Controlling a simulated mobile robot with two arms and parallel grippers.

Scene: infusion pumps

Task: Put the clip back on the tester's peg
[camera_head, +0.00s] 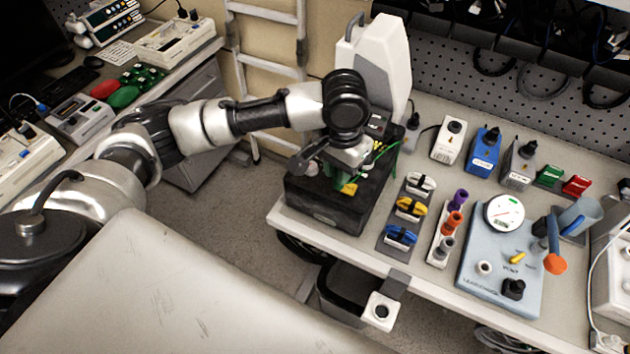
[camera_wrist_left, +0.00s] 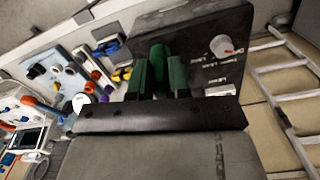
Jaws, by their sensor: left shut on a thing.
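The tester looks to be the dark box (camera_head: 325,212) at the table's left end; its lettered black panel (camera_wrist_left: 205,60) fills the top of the left wrist view. My left gripper (camera_head: 344,178) points down over the box, with its fingers (camera_wrist_left: 160,75) close to the panel. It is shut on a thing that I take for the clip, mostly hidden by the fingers. A green round part (camera_wrist_left: 158,55) shows between the fingers; I cannot tell whether it is clip or peg. A yellow piece (camera_head: 349,188) shows beside the fingertips. Contact with the peg cannot be made out.
A green lead (camera_head: 388,147) loops right of the gripper. A tall white device (camera_head: 385,55) stands behind. A rack of coloured clamps (camera_head: 393,232) and a blue-grey gauge plate (camera_head: 475,270) stand to the right.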

